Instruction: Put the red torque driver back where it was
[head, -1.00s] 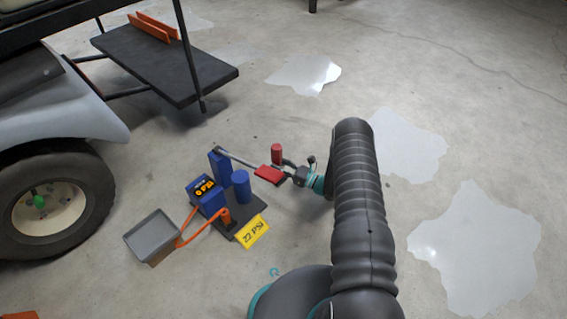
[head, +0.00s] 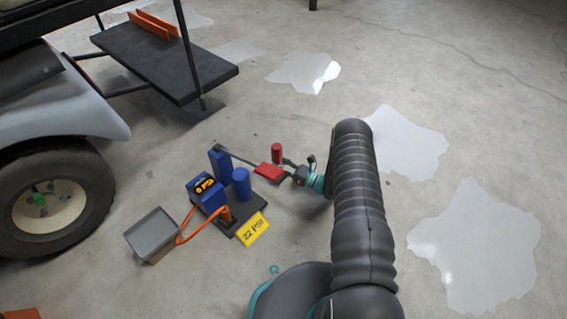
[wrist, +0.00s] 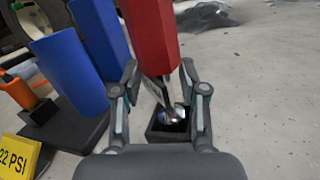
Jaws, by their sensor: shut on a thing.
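The red torque driver (wrist: 150,35) shows in the wrist view as a thick, flat-sided red handle, with its lower end between my fingers. My gripper (wrist: 160,85) is shut on it. Below the handle, a shiny metal part shows inside or in front of a small dark square holder (wrist: 168,138); I cannot tell if they touch. In the head view, my gripper (head: 287,169) is beside a flat red piece (head: 268,172) and a short upright red cylinder (head: 277,152). I cannot tell which of these two is the driver's handle.
A grey bar (head: 237,158) runs from a blue post (head: 220,163) to the flat red piece. A grey tray (head: 152,236) and cart wheel (head: 50,205) are left. Floor right is clear.

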